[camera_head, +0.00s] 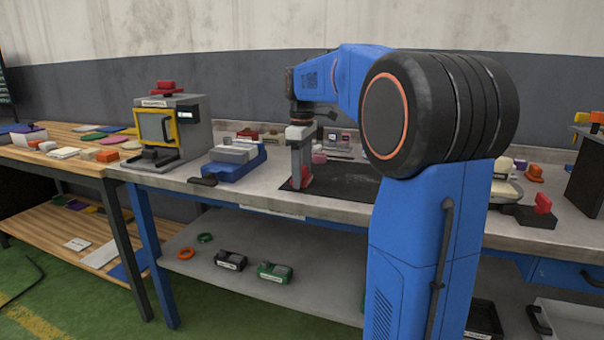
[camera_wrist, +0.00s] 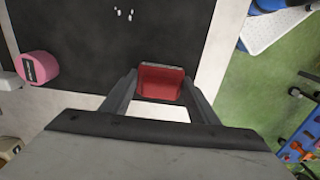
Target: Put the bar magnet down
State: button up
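My gripper (camera_head: 302,180) points down over the dark mat on the grey workbench. It also shows in the wrist view (camera_wrist: 160,90), with its two fingers on either side of a red block. This block, which I take to be the bar magnet (camera_wrist: 160,82), fills the gap between the fingertips. In the head view a little red of the magnet (camera_head: 307,177) shows at the fingertips, low over the mat. I cannot tell whether it touches the surface. The rest of the magnet is hidden by the gripper.
The dark mat (camera_wrist: 90,50) is mostly bare, with small white bits (camera_wrist: 125,13). A pink cylinder (camera_wrist: 41,67) lies left of the gripper. The bench's front edge is close on the right in the wrist view. A blue-and-grey vise-like block (camera_head: 232,160) stands left of the mat.

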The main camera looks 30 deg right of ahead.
jog(key=o, duration=0.4)
jog(key=shift+f, duration=0.5)
notch_tip(320, 180, up, 13)
jog(key=shift+r, duration=0.15)
jog(key=s+a+f+m+t, duration=0.1)
jog(key=s+a+f+m, duration=0.1)
jog(key=s+a+f, duration=0.5)
jog(key=s+a+f+m+t, duration=0.15)
jog(key=s+a+f, duration=0.25)
jog(key=s, duration=0.5)
jog(key=s+a+f+m+t, duration=0.1)
jog(key=s+a+f+m, duration=0.1)
jog(key=s+f, duration=0.5)
jog(key=s+a+f+m+t, duration=0.1)
jog(key=s+a+f+m, duration=0.1)
jog(key=s+f, duration=0.5)
notch_tip(320, 180, down, 3)
jog(key=shift+a+r, duration=0.1)
jog(key=shift+a, duration=0.3)
